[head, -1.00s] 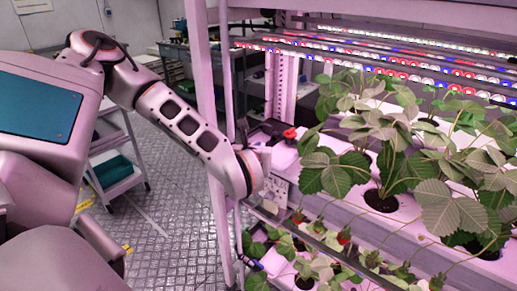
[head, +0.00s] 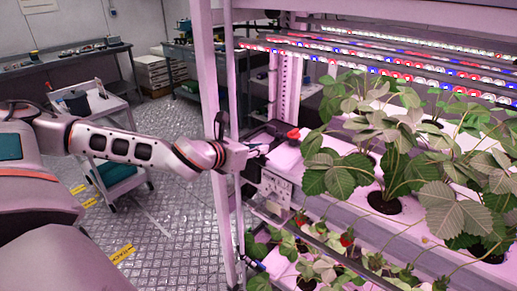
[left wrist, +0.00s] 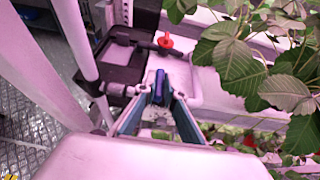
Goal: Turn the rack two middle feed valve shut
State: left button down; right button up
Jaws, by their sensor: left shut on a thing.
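The middle feed valve is at the left end of the rack's middle plant channel. Its dark blue handle (left wrist: 160,85) shows between my fingers in the left wrist view. My left gripper (head: 262,150) is at that end of the channel, coming in past the rack's left post. In the left wrist view my left gripper (left wrist: 159,97) has its two fingers drawn in on the blue handle. The pipe and valve body under the handle are mostly hidden by the fingers. My right gripper is in neither view.
A red knob (head: 293,134) sits just beyond the gripper on the channel end. Strawberry plants (head: 385,170) fill the channel to the right. A white rack post (head: 222,150) stands close beside my left wrist. A trolley (head: 90,105) and open floor lie left.

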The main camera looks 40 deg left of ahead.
pick_arm(q)
jog(key=shift+f, duration=0.1)
dwell(0.5)
jog(key=c, duration=2.1)
grip_release()
jog(key=shift+c, duration=0.2)
jog(key=v, duration=0.7)
jog(key=shift+s+a, duration=0.15)
jog(key=shift+s, duration=0.1)
